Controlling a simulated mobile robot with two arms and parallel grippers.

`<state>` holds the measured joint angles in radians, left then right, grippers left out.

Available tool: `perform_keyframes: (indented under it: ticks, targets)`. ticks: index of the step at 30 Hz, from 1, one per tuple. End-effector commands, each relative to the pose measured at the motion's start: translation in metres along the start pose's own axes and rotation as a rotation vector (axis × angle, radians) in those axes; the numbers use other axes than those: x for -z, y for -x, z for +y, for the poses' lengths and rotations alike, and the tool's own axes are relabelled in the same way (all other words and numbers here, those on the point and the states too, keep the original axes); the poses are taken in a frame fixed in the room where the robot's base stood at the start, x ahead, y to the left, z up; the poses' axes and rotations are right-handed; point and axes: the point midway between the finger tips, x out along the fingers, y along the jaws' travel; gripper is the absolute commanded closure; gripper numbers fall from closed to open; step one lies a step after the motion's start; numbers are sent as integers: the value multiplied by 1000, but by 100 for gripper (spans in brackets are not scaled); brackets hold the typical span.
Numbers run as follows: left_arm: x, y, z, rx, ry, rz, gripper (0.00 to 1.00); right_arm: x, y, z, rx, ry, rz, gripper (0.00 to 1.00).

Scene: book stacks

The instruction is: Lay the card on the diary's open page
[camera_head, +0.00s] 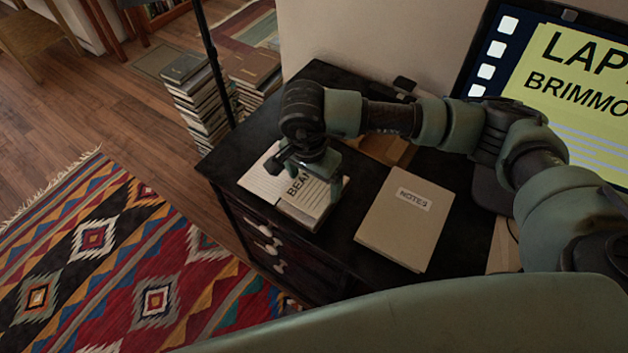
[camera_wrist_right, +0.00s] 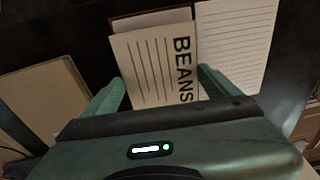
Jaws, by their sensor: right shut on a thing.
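A pale card (camera_head: 297,186) printed "BEANS" is between the fingers of my right gripper (camera_head: 312,178), which is shut on it. In the right wrist view the card (camera_wrist_right: 148,62) spans between the two green fingers. The open diary (camera_head: 262,185) lies on the dark desk under the gripper. Its lined page shows beside the card, also in the right wrist view (camera_wrist_right: 238,45). The card covers much of the diary's other half, where a brown edge shows behind it. I cannot tell whether the card touches the diary. My left gripper is not in view.
A "NOTES" notebook (camera_head: 407,220) lies on the desk (camera_head: 335,245) right of the diary. A laptop (camera_head: 560,85) stands at the back right. Book stacks (camera_head: 200,100) stand on the floor behind the desk's left end. A patterned rug (camera_head: 120,255) lies at left.

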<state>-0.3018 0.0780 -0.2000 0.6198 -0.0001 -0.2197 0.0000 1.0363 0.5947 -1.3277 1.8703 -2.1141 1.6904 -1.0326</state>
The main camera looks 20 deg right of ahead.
Motion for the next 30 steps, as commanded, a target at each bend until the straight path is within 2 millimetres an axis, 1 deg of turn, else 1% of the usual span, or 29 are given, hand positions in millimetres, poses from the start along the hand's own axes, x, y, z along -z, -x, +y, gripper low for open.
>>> perform_keyframes:
  ticks: [1, 3, 9, 14, 15, 16, 30]
  targets:
    - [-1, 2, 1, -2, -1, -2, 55, -2, -7, 1, -4, 0, -2, 48]
    - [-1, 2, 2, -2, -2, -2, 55, -2, -12, 0, -2, 1, 0, 48]
    - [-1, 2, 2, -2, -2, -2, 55, -2, -12, 0, 0, 2, 0, 48]
    - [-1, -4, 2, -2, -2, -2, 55, -2, -17, 0, 0, 2, 0, 48]
    - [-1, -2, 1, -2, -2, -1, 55, -2, -15, 0, 0, 2, 0, 2]
    - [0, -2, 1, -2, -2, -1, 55, -2, -15, 0, 0, 2, 0, 0]
    - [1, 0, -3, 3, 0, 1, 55, -2, -13, 0, 0, 2, 0, 0]
